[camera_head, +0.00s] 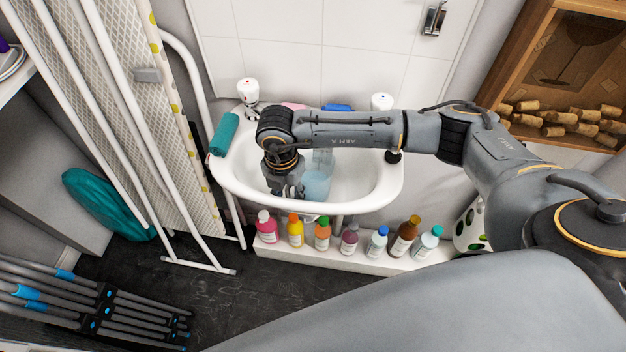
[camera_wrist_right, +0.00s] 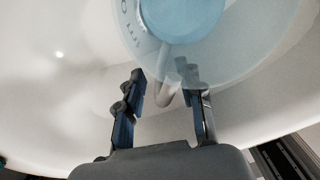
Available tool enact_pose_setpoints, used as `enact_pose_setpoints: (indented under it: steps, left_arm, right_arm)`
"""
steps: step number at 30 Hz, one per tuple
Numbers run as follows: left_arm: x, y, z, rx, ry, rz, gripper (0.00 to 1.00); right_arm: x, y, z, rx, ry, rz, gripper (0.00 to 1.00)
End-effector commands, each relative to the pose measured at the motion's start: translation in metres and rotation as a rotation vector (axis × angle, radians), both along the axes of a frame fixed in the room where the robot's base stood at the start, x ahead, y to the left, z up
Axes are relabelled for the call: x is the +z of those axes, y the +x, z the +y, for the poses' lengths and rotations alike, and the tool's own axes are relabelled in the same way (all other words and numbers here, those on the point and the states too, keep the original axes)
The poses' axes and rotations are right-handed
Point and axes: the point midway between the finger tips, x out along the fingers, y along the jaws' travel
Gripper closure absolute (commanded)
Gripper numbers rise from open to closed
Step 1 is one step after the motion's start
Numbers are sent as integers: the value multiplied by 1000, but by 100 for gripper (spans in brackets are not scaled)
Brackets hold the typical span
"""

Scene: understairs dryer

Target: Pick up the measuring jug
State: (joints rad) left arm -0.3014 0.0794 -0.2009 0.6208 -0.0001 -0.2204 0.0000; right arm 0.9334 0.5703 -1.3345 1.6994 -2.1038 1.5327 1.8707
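The measuring jug (camera_head: 316,184) is a translucent light blue vessel inside the white sink, partly hidden by my right gripper. In the right wrist view the jug (camera_wrist_right: 183,18) fills the top, with markings on its side. Its pale handle (camera_wrist_right: 165,62) points down towards my gripper. My right gripper (camera_head: 287,192) is inside the sink, just left of the jug. In the right wrist view its two dark fingers (camera_wrist_right: 163,92) are spread, with the handle's end between their tips. I see gaps beside the handle, so the fingers are open. My left gripper is not in view.
The white sink (camera_head: 232,178) surrounds my gripper with a raised rim. A teal roll (camera_head: 225,134) lies on its left edge. Several bottles (camera_head: 295,230) stand on a ledge (camera_head: 300,255) below. An ironing board (camera_head: 165,120) leans at left; a wooden cork box (camera_head: 520,60) is upper right.

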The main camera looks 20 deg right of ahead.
Motion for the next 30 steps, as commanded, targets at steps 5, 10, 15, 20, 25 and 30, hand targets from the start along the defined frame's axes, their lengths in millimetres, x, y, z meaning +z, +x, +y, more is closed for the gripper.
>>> enact_pose_setpoints:
  steps: [5, 10, 15, 20, 25, 30]
  left_arm:
    - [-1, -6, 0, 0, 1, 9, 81]
    - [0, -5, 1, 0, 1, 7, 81]
    - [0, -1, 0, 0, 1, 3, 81]
    - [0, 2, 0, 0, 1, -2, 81]
    - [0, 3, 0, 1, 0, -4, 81]
    - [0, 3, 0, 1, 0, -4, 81]
  right_arm:
    - [0, 0, 0, 0, 0, 0, 75]
    - [1, 0, 0, 0, 0, 0, 100]
    - [1, 0, 0, 0, 1, -1, 100]
    - [2, 1, 0, 0, 1, -2, 100]
    - [2, 1, 0, 0, 0, -1, 100]
    - [6, 1, 0, 0, 1, -1, 100]
